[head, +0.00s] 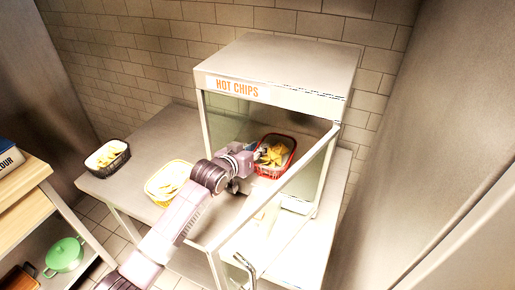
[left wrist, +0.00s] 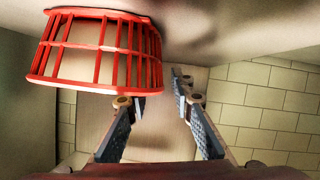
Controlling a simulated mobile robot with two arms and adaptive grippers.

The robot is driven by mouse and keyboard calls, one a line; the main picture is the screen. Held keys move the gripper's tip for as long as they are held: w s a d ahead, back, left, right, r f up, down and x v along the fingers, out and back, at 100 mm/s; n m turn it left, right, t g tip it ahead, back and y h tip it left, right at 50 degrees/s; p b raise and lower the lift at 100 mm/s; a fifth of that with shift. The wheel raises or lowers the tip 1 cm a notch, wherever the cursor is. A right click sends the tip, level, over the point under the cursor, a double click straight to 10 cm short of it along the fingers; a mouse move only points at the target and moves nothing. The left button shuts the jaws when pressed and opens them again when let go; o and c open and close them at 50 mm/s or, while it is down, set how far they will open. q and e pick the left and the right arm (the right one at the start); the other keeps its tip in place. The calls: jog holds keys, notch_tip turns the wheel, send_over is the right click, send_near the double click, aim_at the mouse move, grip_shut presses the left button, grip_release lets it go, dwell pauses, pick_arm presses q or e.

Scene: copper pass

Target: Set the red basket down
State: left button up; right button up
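The red basket (head: 288,165) holds yellow chips and sits inside the glass-sided cabinet with the "HOT CHIPS" sign (head: 237,88), toward its right side. It appears upright on the cabinet floor. My left gripper (head: 257,156) reaches into the cabinet at the basket's left side. In the left wrist view the red basket (left wrist: 97,68) appears upside down at upper left. There the two fingers of my left gripper (left wrist: 158,92) stand apart with an empty gap; one fingertip overlaps the basket's edge, and I cannot tell if it touches. My right gripper is not in view.
A yellow basket (head: 152,191) and a black basket (head: 122,164), both with chips, stand on the metal counter (head: 150,142) left of the cabinet. A slanted door-like frame (head: 287,180) lies right of my arm. A green pot (head: 65,256) is on a low shelf at left.

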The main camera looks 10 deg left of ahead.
pick_arm(q)
jog(key=shift+s, duration=0.1)
jog(key=b+v, duration=0.1)
jog(key=v, duration=1.1)
jog(key=shift+b, duration=0.3)
